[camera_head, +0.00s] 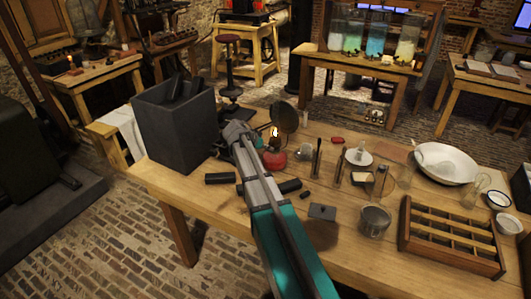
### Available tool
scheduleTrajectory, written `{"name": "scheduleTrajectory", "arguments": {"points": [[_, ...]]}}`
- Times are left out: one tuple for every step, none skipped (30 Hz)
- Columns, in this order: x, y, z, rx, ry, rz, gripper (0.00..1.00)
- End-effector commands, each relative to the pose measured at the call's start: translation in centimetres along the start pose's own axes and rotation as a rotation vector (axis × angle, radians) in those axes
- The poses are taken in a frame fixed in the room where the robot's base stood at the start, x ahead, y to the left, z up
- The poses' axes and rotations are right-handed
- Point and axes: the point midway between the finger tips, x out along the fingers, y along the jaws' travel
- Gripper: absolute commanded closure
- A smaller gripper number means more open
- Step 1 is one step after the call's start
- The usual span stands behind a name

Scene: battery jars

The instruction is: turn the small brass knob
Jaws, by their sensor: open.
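I cannot make out a small brass knob for certain; it is too small or hidden. A red lamp (275,160) with a lit flame stands on the wooden table, close to the right of my arm's far end. A dark round disc (284,117) stands upright behind it. My teal and grey arm reaches in from the bottom middle. My gripper (236,131) is at its far end, between the dark grey bin and the lamp. It is open, small in view, and appears empty. The arm hides part of the table left of the lamp.
A tall dark grey bin (178,128) stands left of my gripper. Black cylinders (220,178) lie near it. A metal mug (374,221), a small grey block (322,212), a wooden compartment tray (450,238) and a white basin (446,163) occupy the right. Glass jars (375,38) stand on a far table.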

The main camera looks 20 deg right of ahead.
Motion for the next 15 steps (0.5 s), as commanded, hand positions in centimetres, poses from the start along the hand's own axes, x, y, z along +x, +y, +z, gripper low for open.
{"name": "scheduleTrajectory", "arguments": {"points": [[0.47, -0.05, 0.11, 0.001, 0.0, 0.0, 0.35], [0.59, -0.04, 0.09, 0.001, 0.0, 0.0, 0.35], [0.72, -0.03, 0.08, 0.001, 0.0, 0.0, 0.35], [0.8, -0.03, 0.06, 0.001, 0.0, 0.0, 0.35], [0.86, -0.03, 0.05, 0.0, 0.0, 0.0, 0.35], [0.91, -0.02, 0.04, 0.0, 0.0, 0.0, 0.35], [0.93, -0.02, 0.03, 0.0, 0.0, 0.0, 0.35], [0.94, -0.02, 0.02, 0.0, 0.0, 0.0, 0.35], [0.95, -0.02, 0.01, 0.0, 0.0, 0.0, 0.35], [0.94, -0.02, 0.0, 0.0, 0.0, 0.0, 0.35], [0.94, -0.02, 0.0, 0.0, 0.0, -0.001, 0.35], [0.93, -0.02, 0.0, 0.0, 0.0, -0.001, 0.35], [0.92, -0.02, 0.0, 0.0, 0.0, -0.001, 0.35], [0.91, -0.02, 0.0, 0.0, 0.0, -0.001, 0.35], [0.91, -0.03, 0.0, 0.0, 0.0, -0.001, 0.35]]}}
